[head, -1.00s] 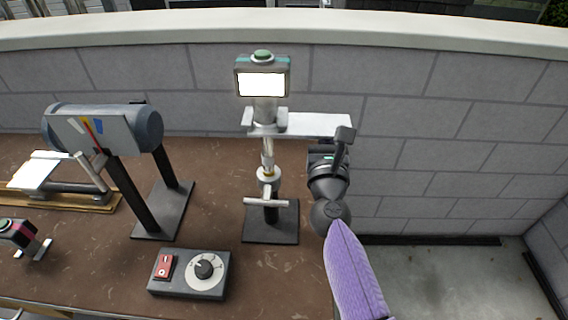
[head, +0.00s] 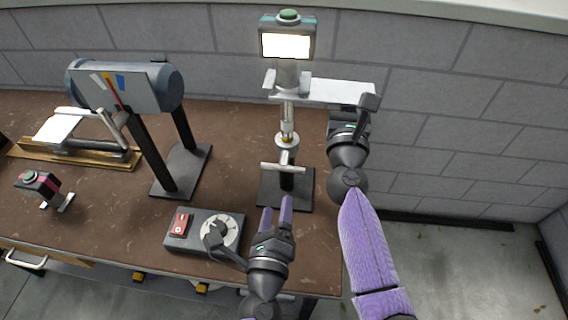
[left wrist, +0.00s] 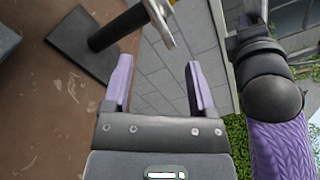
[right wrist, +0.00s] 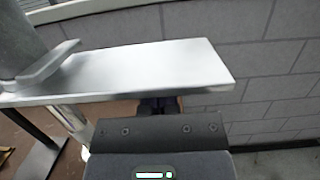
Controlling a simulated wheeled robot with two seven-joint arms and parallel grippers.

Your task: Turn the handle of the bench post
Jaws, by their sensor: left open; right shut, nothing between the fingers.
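The bench post (head: 287,143) stands upright on a black base plate (head: 270,191) near the bench's right end. Its T-shaped handle (head: 283,168) is a pale crossbar low on the post; its end also shows in the left wrist view (left wrist: 158,22). My left gripper (head: 277,212) is open and empty, in front of the post and just below the handle, apart from it. My right gripper is beside the post at the right, under the silver plate (head: 336,92); its fingers are mostly hidden by the plate, which fills much of the right wrist view (right wrist: 150,70).
A screen box with a green button (head: 288,38) tops the post. A control box (head: 188,242) with red switch and dial sits left of my left gripper. A grey cylinder on black legs (head: 165,88) stands further left. A block wall (head: 430,100) is behind.

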